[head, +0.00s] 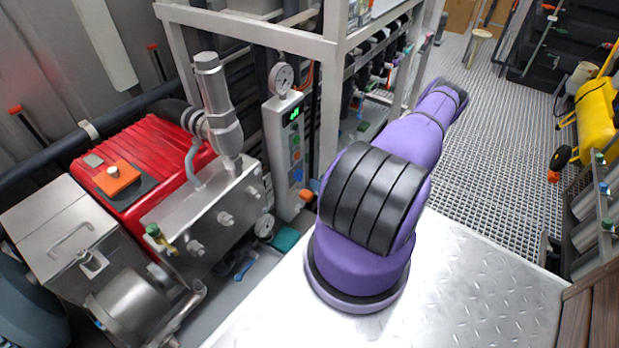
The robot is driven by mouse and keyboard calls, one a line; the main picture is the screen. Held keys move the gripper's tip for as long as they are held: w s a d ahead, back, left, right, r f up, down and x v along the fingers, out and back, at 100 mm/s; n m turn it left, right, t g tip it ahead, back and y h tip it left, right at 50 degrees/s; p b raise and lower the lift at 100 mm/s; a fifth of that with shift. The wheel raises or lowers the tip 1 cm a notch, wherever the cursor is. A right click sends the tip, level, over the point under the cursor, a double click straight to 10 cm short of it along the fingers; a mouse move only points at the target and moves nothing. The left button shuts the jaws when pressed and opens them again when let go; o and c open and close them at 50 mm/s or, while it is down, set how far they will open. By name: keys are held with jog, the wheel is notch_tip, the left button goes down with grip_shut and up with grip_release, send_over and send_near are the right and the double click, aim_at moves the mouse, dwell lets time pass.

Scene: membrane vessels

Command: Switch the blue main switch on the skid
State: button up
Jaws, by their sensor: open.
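The skid's white frame (250,30) stands at the centre back and carries a narrow grey control panel (281,150). The panel has a lit green display and a column of small coloured buttons. Some of them look blue, but they are too small to tell which is the main switch. A blue-handled part (245,268) lies low beside the pump unit; I cannot tell what it is. My purple arm rises from the diamond-plate deck to the right of the panel and reaches away toward the back. My gripper is out of view.
A red ribbed motor (140,165) and a steel pump block (205,215) fill the left. A round gauge (282,78) sits above the panel. Valves and pipes crowd the frame's inside. The grated floor (490,130) at right is largely clear, with a yellow machine (597,110) at its edge.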

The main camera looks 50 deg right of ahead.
jog(key=s, duration=0.3)
jog(key=shift+s+d, duration=0.15)
dwell(0.6)
